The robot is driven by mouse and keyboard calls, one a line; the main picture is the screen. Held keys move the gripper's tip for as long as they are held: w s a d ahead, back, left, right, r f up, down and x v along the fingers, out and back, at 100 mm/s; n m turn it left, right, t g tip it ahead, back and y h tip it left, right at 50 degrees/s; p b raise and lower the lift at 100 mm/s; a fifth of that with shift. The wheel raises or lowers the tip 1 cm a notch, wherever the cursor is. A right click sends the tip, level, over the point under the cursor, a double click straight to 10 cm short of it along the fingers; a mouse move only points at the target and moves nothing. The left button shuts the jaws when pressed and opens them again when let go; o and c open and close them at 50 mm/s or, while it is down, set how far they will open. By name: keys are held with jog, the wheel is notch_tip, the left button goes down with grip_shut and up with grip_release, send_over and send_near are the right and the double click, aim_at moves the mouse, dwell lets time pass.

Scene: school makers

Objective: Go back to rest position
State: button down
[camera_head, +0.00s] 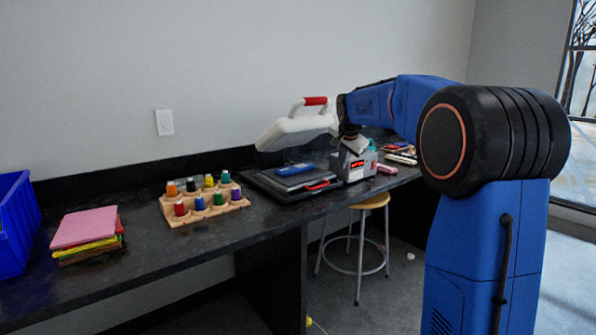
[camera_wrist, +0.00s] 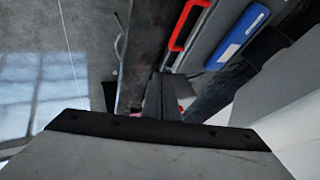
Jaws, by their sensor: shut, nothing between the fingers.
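My gripper (camera_wrist: 164,82) shows in the wrist view with its two dark fingers together and nothing between them. It points down near the front edge of the black counter. In the head view my blue arm reaches out over the counter, with the wrist beside the raised white lid (camera_head: 296,130) of a press. I cannot make out the fingertips in that view. The press's black base (camera_head: 262,183) lies open with a blue item (camera_head: 295,169) on it. The blue item also shows in the wrist view (camera_wrist: 238,36), by a red handle (camera_wrist: 188,22).
A grey box with a red label (camera_head: 358,166) stands close to my wrist. A wooden rack of coloured bottles (camera_head: 236,206), stacked coloured sheets (camera_head: 86,228) and a blue bin (camera_head: 18,225) are left on the counter (camera_head: 160,255). A stool (camera_head: 372,203) stands below.

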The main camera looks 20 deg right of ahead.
jog(key=s+a+f+n, duration=0.15)
jog(key=s+a, duration=0.25)
jog(key=s, duration=0.5)
jog(key=s+a+f+n+g+y, duration=0.1)
jog(key=s+a+n, duration=0.2)
jog(key=s, duration=0.6)
jog(key=s+a+f+n, duration=0.2)
jog(key=s+a, duration=0.2)
jog(key=s, duration=0.6)
jog(key=s+a+f+n, duration=0.1)
jog(key=s+f+n, duration=0.1)
jog(key=s+f, duration=0.2)
jog(key=s+a+f+n+y, duration=0.1)
jog(key=s+f, duration=0.4)
jog(key=s, duration=0.6)
jog(key=s+a+f+n+g, duration=0.1)
jog(key=s+a+f+n, duration=0.2)
jog(key=s+f, duration=0.2)
jog(key=s, duration=0.3)
jog(key=shift+a, duration=0.2)
